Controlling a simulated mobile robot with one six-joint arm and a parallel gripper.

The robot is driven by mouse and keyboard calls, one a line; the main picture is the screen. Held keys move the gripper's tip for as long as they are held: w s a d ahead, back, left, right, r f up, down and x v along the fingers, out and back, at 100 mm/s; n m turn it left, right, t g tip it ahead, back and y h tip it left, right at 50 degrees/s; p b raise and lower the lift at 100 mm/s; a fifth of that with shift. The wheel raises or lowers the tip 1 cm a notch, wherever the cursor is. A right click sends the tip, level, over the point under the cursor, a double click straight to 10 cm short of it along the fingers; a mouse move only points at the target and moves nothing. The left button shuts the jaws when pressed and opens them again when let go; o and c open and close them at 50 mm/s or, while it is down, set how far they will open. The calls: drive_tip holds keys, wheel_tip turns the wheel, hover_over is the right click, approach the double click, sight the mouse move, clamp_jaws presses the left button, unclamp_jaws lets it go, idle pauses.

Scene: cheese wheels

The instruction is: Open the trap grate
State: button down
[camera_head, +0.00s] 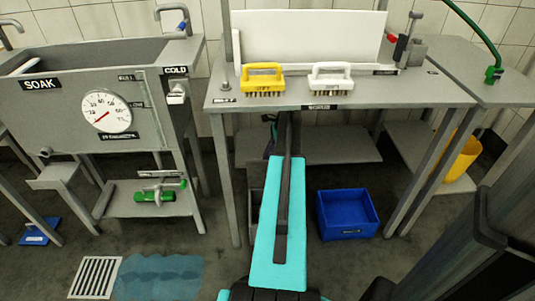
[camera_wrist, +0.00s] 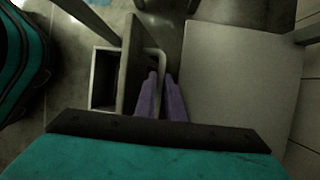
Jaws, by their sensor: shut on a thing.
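In the wrist view, a grey panel, seemingly the trap grate (camera_wrist: 133,55), stands tilted up beside an open grey box (camera_wrist: 95,80) with a dark inside. A pale loop handle (camera_wrist: 160,55) sticks out from the panel's right side. My gripper (camera_wrist: 161,78), with purple fingers, is shut on this handle, one finger on each side. Only a grey edge of the box (camera_head: 255,212) shows left of the arm.
A table (camera_head: 350,98) with yellow (camera_head: 262,72) and white (camera_head: 330,70) brushes stands above my arm. A blue bin (camera_head: 347,213) is on the floor to the right. A slatted floor drain (camera_head: 95,278) and a puddle (camera_head: 158,277) lie at lower left. A soak sink (camera_head: 95,60) stands left.

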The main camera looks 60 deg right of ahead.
drive_tip(key=shift+w+d+f+p, duration=0.15)
drive_tip(key=shift+w+d+p, duration=0.4)
drive_tip(key=shift+d+p, duration=0.2)
drive_tip(key=shift+w+d+f+p, duration=0.2)
drive_tip(key=shift+w+d+p, duration=0.3)
drive_tip(key=shift+d+p, duration=0.25)
drive_tip(key=shift+w+d+f+p, duration=0.15)
drive_tip(key=shift+w+d+p, duration=0.4)
drive_tip(key=shift+d+p, duration=0.2)
drive_tip(key=shift+d, duration=0.1)
drive_tip(key=c, duration=1.8)
unclamp_jaws()
drive_tip(key=shift+w, duration=0.1)
drive_tip(key=shift+c, duration=0.2)
drive_tip(key=p+v, duration=0.1)
drive_tip(key=v, duration=0.6)
drive_tip(key=shift+r+p, duration=0.2)
drive_tip(key=shift+p, duration=0.1)
